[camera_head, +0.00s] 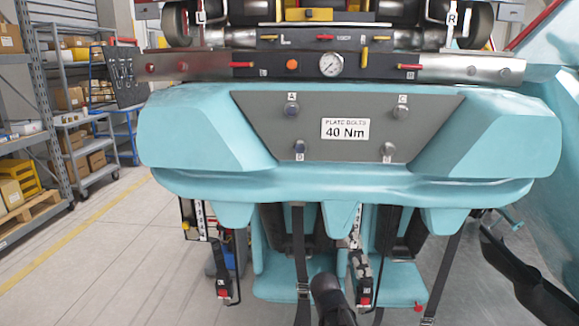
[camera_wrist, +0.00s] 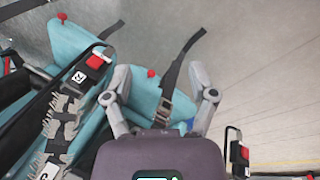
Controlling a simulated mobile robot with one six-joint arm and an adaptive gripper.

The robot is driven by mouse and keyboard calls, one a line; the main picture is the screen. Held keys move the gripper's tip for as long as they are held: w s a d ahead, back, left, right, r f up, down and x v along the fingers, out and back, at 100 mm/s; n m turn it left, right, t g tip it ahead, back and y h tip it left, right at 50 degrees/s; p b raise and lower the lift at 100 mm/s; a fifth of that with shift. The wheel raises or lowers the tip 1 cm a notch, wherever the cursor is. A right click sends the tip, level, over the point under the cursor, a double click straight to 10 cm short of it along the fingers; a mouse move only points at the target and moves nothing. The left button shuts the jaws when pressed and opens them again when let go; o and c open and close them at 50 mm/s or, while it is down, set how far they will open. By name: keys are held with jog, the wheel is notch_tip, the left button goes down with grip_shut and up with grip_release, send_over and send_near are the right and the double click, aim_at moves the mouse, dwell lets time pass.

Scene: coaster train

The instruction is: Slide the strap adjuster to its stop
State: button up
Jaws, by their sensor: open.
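In the wrist view, a black strap (camera_wrist: 174,78) runs down over the teal seat (camera_wrist: 147,92) with a metal-and-black adjuster (camera_wrist: 163,112) on it. My gripper (camera_wrist: 160,74) is open, with one grey finger on each side of the strap. The adjuster lies between the fingers, nearer the palm in the picture, and I see no finger closed on it. Its lower part is close to the gripper body, and contact cannot be told. In the head view, a strap (camera_head: 298,240) with an adjuster (camera_head: 303,291) hangs beside my dark arm; the gripper fingers do not show there.
A red-buttoned buckle (camera_wrist: 97,62) and toothed bar (camera_wrist: 62,125) lie left of the gripper in the wrist view. Another red-buttoned part (camera_wrist: 238,152) stands at right. In the head view, the teal car front (camera_head: 345,185) overhangs the seats, and another strap (camera_head: 446,262) hangs at right.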

jog(key=s+d+f+m+g+y, duration=0.1)
jog(key=s+d+m+g+y, duration=0.2)
jog(key=s+m, duration=0.4)
notch_tip(320, 180, up, 20)
jog(key=n+t+p, duration=0.1)
jog(key=p, duration=1.9)
jog(key=shift+s+d, duration=0.15)
jog(key=shift+c, duration=1.2)
